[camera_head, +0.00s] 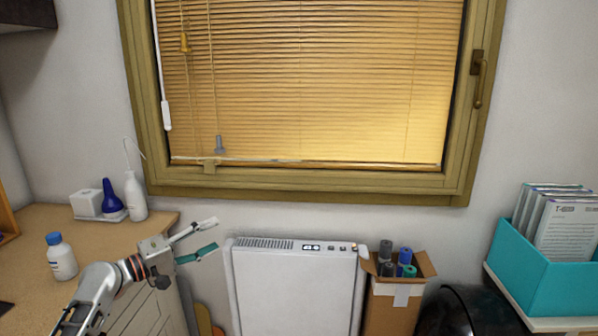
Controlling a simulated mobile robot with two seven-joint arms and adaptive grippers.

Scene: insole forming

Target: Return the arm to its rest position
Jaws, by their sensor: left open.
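My left gripper (207,238) reaches in from the lower left, on my left arm. Its two fingers are spread apart, one pale and one with a teal face, and nothing is between them. It is in front of the wooden counter's right end, just left of a white panel-shaped appliance (296,290). From this view I cannot tell how far it is from either. My right gripper is not in view.
On the counter (90,232) stand a white bottle with a blue cap (61,257), a blue bulb (110,197), a white box (85,204) and a white spouted bottle (135,196). Right of the appliance are a cardboard box of rolls (393,303), a black rounded object (467,312) and a teal file box (540,281).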

